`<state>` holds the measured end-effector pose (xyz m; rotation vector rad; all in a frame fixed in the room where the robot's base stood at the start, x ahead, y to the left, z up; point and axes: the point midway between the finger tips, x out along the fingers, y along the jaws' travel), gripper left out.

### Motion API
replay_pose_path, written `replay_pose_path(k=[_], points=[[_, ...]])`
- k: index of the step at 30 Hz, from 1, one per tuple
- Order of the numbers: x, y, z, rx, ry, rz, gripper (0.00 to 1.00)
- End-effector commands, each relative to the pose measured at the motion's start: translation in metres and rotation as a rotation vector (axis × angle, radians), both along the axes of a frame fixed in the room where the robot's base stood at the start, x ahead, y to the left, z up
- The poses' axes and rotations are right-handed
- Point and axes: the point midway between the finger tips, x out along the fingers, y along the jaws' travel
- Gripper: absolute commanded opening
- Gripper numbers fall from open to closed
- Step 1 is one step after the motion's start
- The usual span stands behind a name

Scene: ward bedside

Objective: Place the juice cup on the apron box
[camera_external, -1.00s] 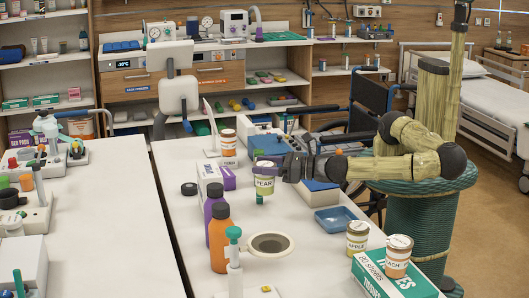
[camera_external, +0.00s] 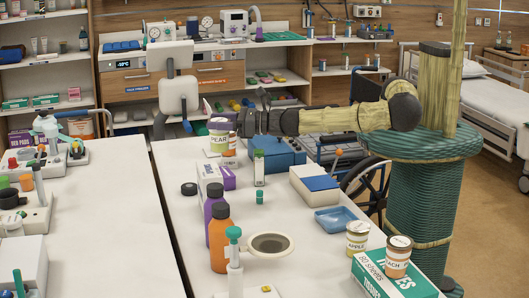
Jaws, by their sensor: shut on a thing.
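My gripper (camera_external: 236,123) is shut on the juice cup labelled PEAR (camera_external: 219,141), reaching it from the right. A white box with purple parts (camera_external: 208,175) stands on the near table, below the cup in the picture. Its lettering is too small to read, so I cannot tell for sure that it is the apron box.
Purple and orange bottles (camera_external: 220,240) stand in front of the white box. A white-and-green dispenser (camera_external: 235,260), a blue tray (camera_external: 335,219) and cups marked APPLE (camera_external: 357,238) and PEACH (camera_external: 397,258) stand nearby.

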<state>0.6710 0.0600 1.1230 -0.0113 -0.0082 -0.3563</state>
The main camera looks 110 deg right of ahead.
Motion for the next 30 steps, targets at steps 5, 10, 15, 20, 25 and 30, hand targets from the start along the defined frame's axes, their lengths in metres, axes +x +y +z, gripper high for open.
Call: replay_pose_path(k=[5,10,15,20,25,30], points=[[0.021,-0.022,0.033,0.010,0.003,0.026,0.30],[0.029,-0.030,0.038,0.015,0.004,0.040,0.30],[0.030,-0.029,0.036,0.015,0.004,0.043,0.30],[0.030,-0.029,0.035,0.014,0.006,0.042,0.30],[0.030,-0.029,0.017,0.011,0.009,0.044,0.30],[0.029,-0.030,-0.014,0.012,0.009,0.042,0.30]])
